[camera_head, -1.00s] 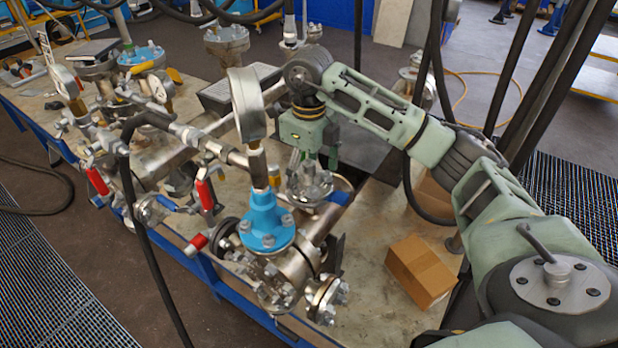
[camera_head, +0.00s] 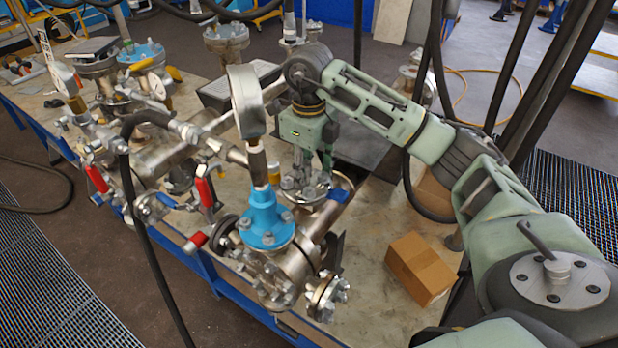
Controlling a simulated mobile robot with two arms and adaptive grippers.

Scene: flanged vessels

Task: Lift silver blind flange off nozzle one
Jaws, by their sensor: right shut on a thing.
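My right gripper (camera_head: 312,170) points down from the green wrist, just behind the blue flange in the picture. It is shut on the silver blind flange (camera_head: 293,185), a round bolted metal disc at its fingertips. The flange sits at the top of a nozzle on the silver pipe vessel (camera_head: 335,208). I cannot tell whether there is a gap under the flange, as the gauge stem and blue flange crowd the view. My left gripper is not in view.
A blue flange (camera_head: 266,220) with a pressure gauge (camera_head: 246,100) stands close in front. Red-handled valves (camera_head: 205,193) and pipes fill the left. A cardboard box (camera_head: 420,268) sits on the bench at right. A black hose (camera_head: 130,220) hangs in front.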

